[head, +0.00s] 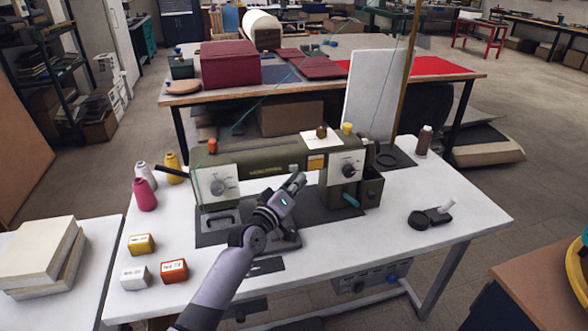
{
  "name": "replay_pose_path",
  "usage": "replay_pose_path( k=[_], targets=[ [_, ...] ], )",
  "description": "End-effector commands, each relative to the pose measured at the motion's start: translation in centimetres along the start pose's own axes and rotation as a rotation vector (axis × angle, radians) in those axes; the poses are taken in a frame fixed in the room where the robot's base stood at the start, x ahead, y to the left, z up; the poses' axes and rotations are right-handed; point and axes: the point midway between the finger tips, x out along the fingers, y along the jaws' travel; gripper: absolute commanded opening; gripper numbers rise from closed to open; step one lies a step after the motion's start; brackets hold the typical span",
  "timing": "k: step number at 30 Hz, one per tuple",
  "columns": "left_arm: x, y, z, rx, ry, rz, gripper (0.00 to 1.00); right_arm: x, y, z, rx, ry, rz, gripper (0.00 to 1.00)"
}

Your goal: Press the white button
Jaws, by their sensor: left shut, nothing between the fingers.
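My left gripper (294,184) is shut and empty. It is in front of the olive green sewing machine (265,158), over the dark plate (215,234) on the white table (455,222). The machine has a dial on a white plate (200,174) at its left end and another on a white plate (345,158) at its right. A panel (372,277) hangs under the table, with small controls too small to tell apart. I cannot make out for certain which part is the white button. My right gripper is not in view.
Pink, white and yellow thread cones and small yellow, white and orange boxes (174,271) stand at the table's left. A black item with a white cylinder (445,207) lies at the right, and a brown bottle (423,141) stands behind. The right front of the table is clear.

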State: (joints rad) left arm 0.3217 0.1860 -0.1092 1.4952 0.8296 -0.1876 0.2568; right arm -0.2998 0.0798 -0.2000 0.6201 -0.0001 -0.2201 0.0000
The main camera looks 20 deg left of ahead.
Motion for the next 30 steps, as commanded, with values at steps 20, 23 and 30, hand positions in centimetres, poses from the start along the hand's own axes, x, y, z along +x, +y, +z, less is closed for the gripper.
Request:
replay_pose_path(
  k=[20,23,30],
  targets=[
    [-4.0,3.1,2.9,0.0,-0.001,0.0,0.0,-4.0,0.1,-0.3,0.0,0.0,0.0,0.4],
    [-4.1,3.0,3.0,0.0,0.0,0.0,0.0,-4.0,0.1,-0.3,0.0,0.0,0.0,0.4],
    [-4.1,3.0,3.0,0.0,0.0,0.0,0.0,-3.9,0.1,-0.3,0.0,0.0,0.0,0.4]
  ],
)
